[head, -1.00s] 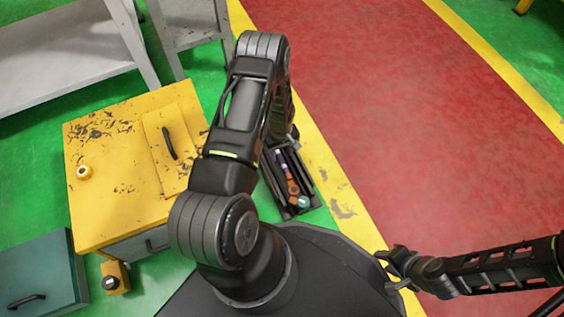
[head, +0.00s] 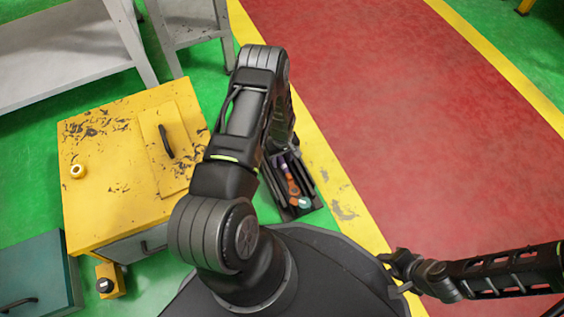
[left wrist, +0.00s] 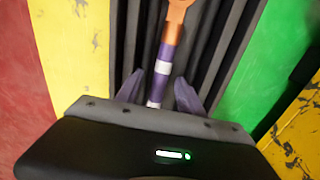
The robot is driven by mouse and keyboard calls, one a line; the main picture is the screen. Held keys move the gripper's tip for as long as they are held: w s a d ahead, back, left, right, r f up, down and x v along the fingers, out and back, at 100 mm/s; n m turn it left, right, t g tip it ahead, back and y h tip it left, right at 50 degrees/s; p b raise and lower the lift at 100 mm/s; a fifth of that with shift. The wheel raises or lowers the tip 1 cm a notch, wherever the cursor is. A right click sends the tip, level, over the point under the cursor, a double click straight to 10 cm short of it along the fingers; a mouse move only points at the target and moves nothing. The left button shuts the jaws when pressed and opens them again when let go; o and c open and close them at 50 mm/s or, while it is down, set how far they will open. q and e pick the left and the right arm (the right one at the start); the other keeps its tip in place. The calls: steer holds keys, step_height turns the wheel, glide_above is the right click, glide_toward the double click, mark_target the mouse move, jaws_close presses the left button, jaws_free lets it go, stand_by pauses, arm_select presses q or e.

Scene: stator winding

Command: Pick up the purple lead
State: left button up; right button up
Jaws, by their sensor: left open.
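The purple lead (left wrist: 165,60) is a thin shaft with purple and white bands and an orange end (left wrist: 177,12). It lies in a dark ribbed tray (head: 307,183), and its purple part (head: 282,161) shows just below my left arm in the head view. My left gripper (left wrist: 160,92) is open over the tray, with a fingertip on each side of the shaft. Whether the fingers touch it cannot be told. In the head view the left arm hides its fingers. My right gripper (head: 391,270) is at the lower right, away from the tray; its jaw opening is unclear.
A worn yellow cabinet (head: 110,190) stands left of the tray. A teal box (head: 35,270) and a small yellow block (head: 112,280) are at lower left. A grey bench (head: 60,45) stands at the back left. The red floor (head: 400,100) at right is clear.

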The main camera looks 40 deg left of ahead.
arm_select(q)
steer(key=shift+c, duration=0.4)
jaws_close()
